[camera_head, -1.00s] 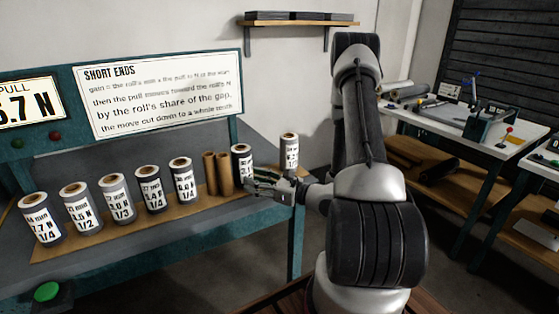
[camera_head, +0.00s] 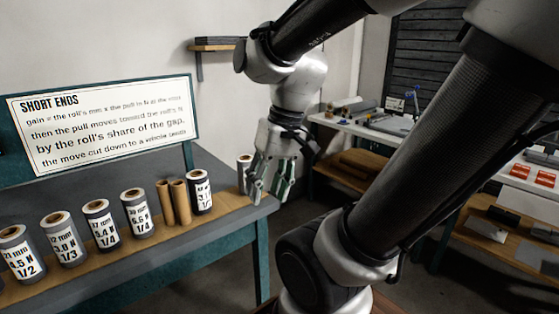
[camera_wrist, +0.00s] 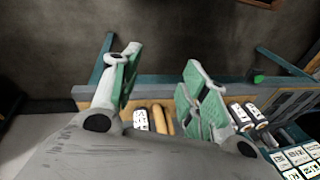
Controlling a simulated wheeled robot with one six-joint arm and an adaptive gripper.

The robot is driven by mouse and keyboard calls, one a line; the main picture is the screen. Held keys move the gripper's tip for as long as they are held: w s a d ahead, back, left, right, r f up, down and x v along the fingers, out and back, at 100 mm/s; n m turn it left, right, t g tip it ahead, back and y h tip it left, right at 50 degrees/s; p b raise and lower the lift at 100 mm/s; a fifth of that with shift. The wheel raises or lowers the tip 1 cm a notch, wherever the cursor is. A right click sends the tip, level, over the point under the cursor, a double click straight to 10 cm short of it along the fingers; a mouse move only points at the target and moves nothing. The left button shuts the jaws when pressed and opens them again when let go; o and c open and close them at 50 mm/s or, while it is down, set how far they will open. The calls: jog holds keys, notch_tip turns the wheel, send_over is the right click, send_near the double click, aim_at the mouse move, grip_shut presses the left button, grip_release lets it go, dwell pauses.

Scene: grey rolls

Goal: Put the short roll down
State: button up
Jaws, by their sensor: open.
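A grey roll with a white label (camera_head: 244,172) stands upright at the right end of the bench, apart from the row. My gripper (camera_head: 270,190) is just right of it in the picture and partly covers it. My gripper is open, with nothing between its green-padded fingers in the wrist view (camera_wrist: 160,62). Another labelled grey roll (camera_head: 199,192) stands right of two brown tubes (camera_head: 174,203); a labelled roll beside the tubes also shows in the wrist view (camera_wrist: 141,120). I cannot tell from the labels which roll is the short one.
Several labelled rolls (camera_head: 102,224) stand in a row along the brown board on the bench. A SHORT ENDS sign (camera_head: 105,122) rises behind them. A cluttered white table (camera_head: 380,132) is at the back right. Open floor lies between bench and table.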

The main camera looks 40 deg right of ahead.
jog(key=d+r+t, duration=0.1)
jog(key=d+r+n+t+h, duration=0.1)
jog(key=r, duration=0.1)
jog(key=d+r+n+h, duration=0.1)
jog(key=shift+w+d+r+t, duration=0.3)
jog(key=shift+t, duration=0.1)
dwell(1.0)
